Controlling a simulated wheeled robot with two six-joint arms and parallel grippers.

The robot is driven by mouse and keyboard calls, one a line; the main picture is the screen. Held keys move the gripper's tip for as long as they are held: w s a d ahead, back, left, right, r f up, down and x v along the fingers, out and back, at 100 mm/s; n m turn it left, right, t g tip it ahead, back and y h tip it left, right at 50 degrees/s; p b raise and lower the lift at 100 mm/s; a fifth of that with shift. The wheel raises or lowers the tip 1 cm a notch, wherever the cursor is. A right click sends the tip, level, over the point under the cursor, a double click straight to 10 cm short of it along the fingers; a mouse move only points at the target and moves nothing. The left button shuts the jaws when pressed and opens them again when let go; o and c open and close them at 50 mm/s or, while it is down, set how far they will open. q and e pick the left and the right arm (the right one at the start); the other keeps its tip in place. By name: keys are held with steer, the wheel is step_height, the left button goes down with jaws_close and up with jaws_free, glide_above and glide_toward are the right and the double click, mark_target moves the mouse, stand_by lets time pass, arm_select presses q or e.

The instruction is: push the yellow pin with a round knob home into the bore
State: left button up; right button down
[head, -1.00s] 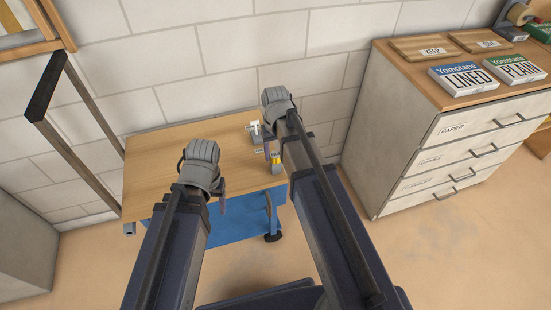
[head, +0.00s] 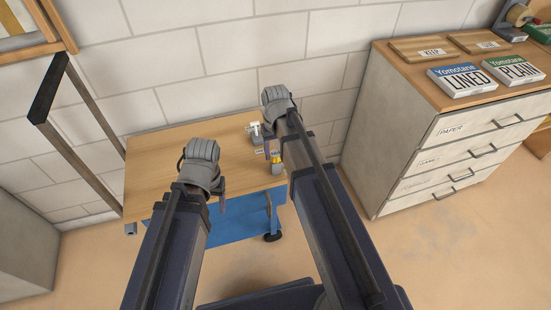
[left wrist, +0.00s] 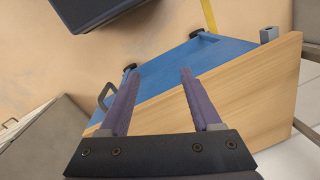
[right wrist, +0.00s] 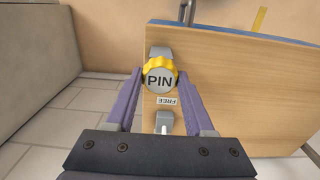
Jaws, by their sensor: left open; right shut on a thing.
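The yellow pin (right wrist: 159,68) shows in the right wrist view as a scalloped round yellow knob with a grey face lettered PIN. My right gripper (right wrist: 160,73) is shut on this knob, one finger on each side. A grey block (right wrist: 160,50) shows just beyond the knob; the bore and the pin's shaft are hidden. In the head view the yellow pin (head: 275,157) is a small patch at the grey block, below my right gripper (head: 272,150). My left gripper (left wrist: 159,70) is open and empty, over the table's front edge; it also shows in the head view (head: 222,203).
The wooden-topped table (head: 150,180) has a blue lower part (head: 235,222). A label reading FREE (right wrist: 167,101) and a grey block with a white piece (right wrist: 164,122) lie near the pin. A drawer cabinet (head: 410,150) stands at right. The tabletop's left side is clear.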

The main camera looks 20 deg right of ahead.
arm_select(q)
steer(key=shift+r, duration=0.2)
arm_select(e)
steer(key=shift+r, duration=0.2)
steer(key=shift+r+p, duration=3.4)
steer(key=shift+p, duration=0.1)
arm_select(q)
step_height(320, 180, up, 7)
steer(key=shift+f, duration=0.15)
steer(key=shift+c, duration=0.3)
